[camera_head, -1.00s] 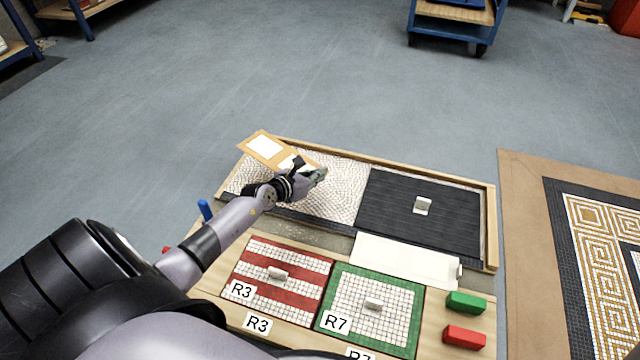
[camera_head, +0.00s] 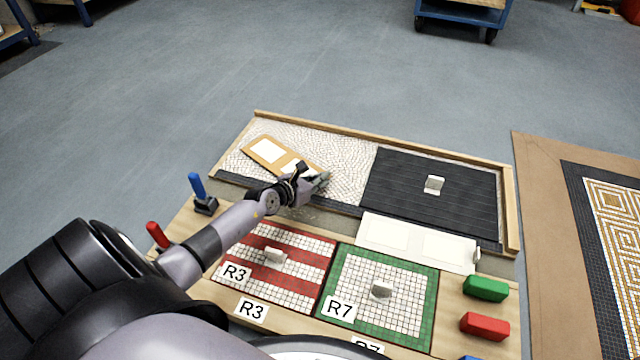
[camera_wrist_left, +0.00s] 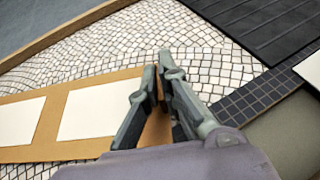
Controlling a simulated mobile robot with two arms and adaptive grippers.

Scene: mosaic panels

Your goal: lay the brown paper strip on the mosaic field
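The brown paper strip (camera_head: 286,163) carries white rectangles and lies flat or nearly flat over the pale mosaic field (camera_head: 345,165), at the left of the framed panel. In the left wrist view the strip (camera_wrist_left: 52,92) runs in from the left, with a bit of brown between the fingers. My left gripper (camera_head: 318,182) is at the strip's near right end; in its wrist view the fingers (camera_wrist_left: 160,75) are close together on that end. The fingers hide part of this end. My right gripper is not in view.
A dark ribbed panel (camera_head: 440,198) with a grey handle covers the field's right part. A wooden rim (camera_head: 385,130) borders it. In front are a white strip (camera_head: 418,243), red-striped panel R3 (camera_head: 285,285), green-bordered panel R7 (camera_head: 385,325), green and red blocks, and upright blue and red handles.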

